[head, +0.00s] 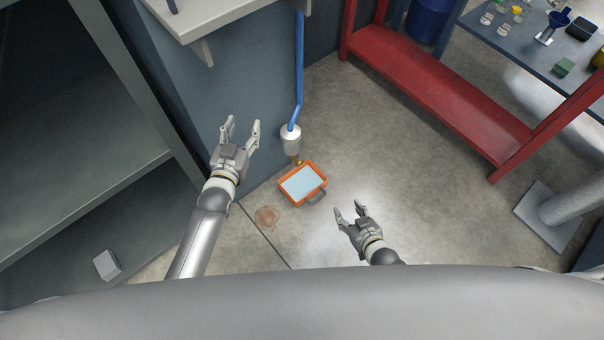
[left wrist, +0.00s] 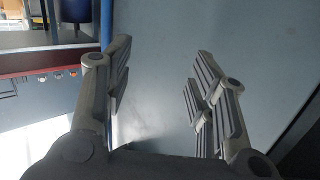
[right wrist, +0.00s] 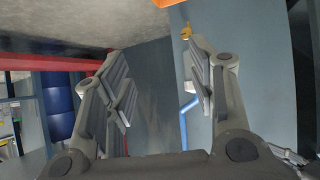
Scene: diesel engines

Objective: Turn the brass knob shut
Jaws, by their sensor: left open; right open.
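The small brass knob (head: 298,162) is under a white cylinder (head: 291,141) at the lower end of a blue pipe (head: 299,60). An orange tray (head: 287,196) with pale blue contents sits on the floor just below it. A brass part, probably the knob, shows in the right wrist view (right wrist: 186,31) near the tray's orange edge. My left gripper (head: 242,128) is open and empty, left of the cylinder. My right gripper (head: 349,209) is open and empty, to the right of and below the tray. Neither touches the knob. The knob's exact turn angle is too small to tell.
A grey-blue wall (head: 235,85) stands behind the pipe. A red bench frame (head: 430,85) and a table with small items (head: 530,55) are at the upper right. A brown stain (head: 267,217) marks the floor. The floor right of the tray is clear.

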